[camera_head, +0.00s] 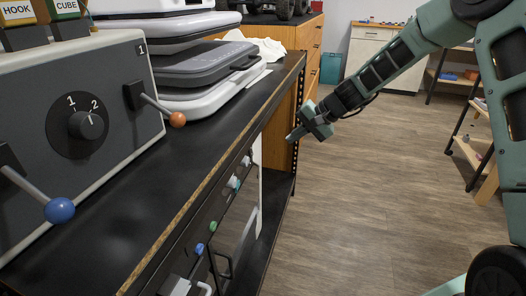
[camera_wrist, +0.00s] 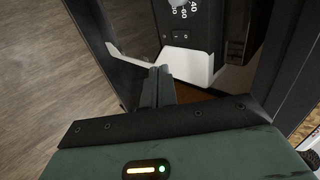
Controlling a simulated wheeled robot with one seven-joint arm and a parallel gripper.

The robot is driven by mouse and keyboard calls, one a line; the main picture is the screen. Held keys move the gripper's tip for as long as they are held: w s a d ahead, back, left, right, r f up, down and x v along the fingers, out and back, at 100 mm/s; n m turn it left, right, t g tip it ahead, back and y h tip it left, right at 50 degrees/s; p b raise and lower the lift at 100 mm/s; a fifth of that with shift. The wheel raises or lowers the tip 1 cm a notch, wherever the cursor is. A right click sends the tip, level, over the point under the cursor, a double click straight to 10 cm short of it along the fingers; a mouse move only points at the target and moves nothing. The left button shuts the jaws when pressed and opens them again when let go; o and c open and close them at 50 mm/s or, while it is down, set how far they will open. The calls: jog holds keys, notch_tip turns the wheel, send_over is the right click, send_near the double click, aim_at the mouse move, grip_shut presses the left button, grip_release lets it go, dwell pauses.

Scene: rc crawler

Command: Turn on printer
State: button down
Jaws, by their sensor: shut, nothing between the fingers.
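My gripper (camera_head: 292,136) is shut and empty, held out over the floor beside the far end of the black workbench (camera_head: 130,190). In the wrist view its closed fingers (camera_wrist: 160,72) point toward a dark panel (camera_wrist: 190,35) with a numbered dial (camera_wrist: 183,5). A white angular part (camera_wrist: 190,65) sits below the panel, close behind the fingertips; I cannot tell whether they touch. A thin white lever-like piece (camera_wrist: 128,54) sticks out to the left. I cannot tell which device is the printer.
A grey control box (camera_head: 75,110) with a dial and ball-ended levers stands on the bench. Behind it are stacked grey and white cases (camera_head: 200,68). Knobs and handles (camera_head: 235,183) show under the bench edge. A shelf rack (camera_head: 470,120) stands right. The wooden floor (camera_head: 370,210) between is clear.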

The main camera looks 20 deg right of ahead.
aim_at(251, 151)
dwell(0.3)
jog(key=w+a+r+x, duration=0.1)
jog(key=x, duration=1.2)
jog(key=shift+a+r+b, duration=0.3)
jog(key=shift+r, duration=0.1)
jog(key=shift+w+a+f, duration=0.1)
jog(key=shift+w+a, duration=0.05)
jog(key=shift+a, duration=0.05)
